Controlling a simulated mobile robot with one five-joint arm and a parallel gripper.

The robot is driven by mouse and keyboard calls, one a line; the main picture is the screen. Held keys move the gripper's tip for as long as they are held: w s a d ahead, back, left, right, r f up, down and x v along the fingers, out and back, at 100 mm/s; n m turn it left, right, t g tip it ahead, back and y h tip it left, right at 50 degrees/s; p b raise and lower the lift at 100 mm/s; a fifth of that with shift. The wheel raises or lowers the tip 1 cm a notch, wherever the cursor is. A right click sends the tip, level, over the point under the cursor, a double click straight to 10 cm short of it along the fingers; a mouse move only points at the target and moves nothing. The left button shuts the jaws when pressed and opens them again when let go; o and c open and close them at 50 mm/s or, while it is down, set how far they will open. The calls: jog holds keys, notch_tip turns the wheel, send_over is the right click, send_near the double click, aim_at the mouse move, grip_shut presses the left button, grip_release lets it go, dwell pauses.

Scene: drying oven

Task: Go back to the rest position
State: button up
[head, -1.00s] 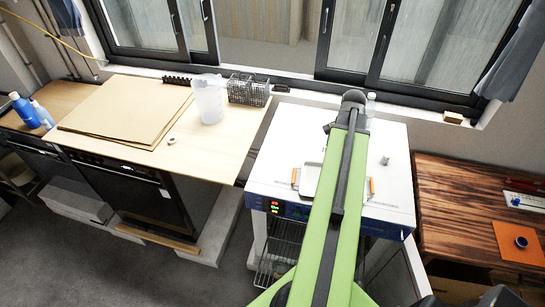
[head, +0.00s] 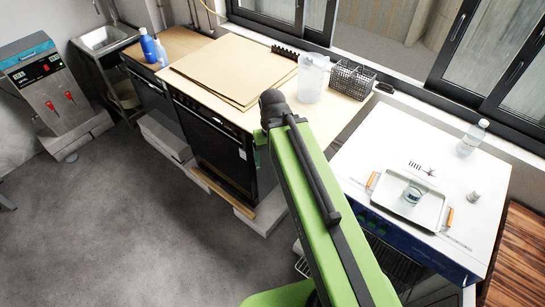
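My green arm reaches up from the bottom middle of the head view. Its dark upper joint is in front of the wooden counter's front edge. My gripper is not visible, so I cannot see its fingers or whether it holds anything. The drying oven (head: 366,160), with a white top and blue front, stands to the right of my arm. On its top is a metal tray (head: 432,217) with orange handles, and a glass beaker (head: 412,194) stands in the tray.
A clear bottle (head: 472,139) and a small metal piece (head: 473,197) stand on the oven top. The wooden counter (head: 236,117) holds brown boards (head: 235,68), a plastic jug (head: 312,78) and a wire basket (head: 352,79). Open grey floor (head: 130,220) lies at left.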

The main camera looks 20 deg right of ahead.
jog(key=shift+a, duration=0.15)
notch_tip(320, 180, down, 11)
jog(key=b, duration=1.1)
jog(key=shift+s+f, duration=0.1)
